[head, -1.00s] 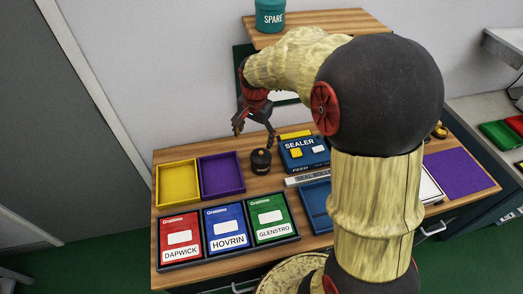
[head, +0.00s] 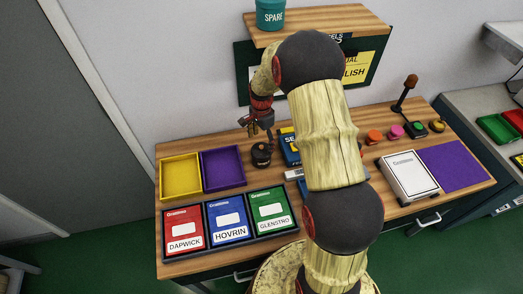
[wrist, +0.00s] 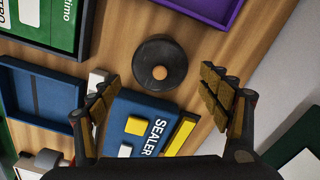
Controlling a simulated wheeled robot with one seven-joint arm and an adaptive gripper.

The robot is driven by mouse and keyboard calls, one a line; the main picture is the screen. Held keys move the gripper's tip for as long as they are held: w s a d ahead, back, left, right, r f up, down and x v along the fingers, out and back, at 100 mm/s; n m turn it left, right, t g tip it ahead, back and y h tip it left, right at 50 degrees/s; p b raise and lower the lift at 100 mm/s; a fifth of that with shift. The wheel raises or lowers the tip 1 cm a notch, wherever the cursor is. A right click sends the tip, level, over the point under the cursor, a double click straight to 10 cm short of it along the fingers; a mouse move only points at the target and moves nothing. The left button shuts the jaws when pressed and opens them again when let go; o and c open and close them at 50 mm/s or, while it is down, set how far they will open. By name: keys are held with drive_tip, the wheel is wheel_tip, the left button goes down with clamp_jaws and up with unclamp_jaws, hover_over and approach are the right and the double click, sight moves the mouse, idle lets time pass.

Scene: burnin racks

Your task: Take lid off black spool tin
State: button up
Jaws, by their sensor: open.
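The black spool tin (head: 261,157) stands upright on the wooden table, right of the purple tray. In the wrist view its round black lid (wrist: 159,63) is seen from above, with a small orange-brown knob at its centre. The lid looks seated on the tin. My gripper (head: 256,126) is above the tin in the head view. In the wrist view my gripper (wrist: 160,95) is open and empty, its two fingers apart, with the tin ahead of and between the fingertip lines. No contact with the tin shows.
The blue sealer (wrist: 140,125) stands close beside the tin, partly beneath my left finger in the wrist view. A purple tray (head: 223,188), a yellow tray (head: 180,196) and a rack (head: 231,242) of coloured packs lie nearby. A white box (head: 409,177) lies to the right.

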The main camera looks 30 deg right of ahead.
sight(262, 147)
wheel_tip(262, 147, down, 3)
drive_tip(key=shift+f, duration=0.1)
drive_tip(key=c, duration=0.3)
drive_tip(key=c, duration=1.1)
drive_tip(key=shift+s, duration=0.1)
drive_tip(key=shift+c, duration=0.3)
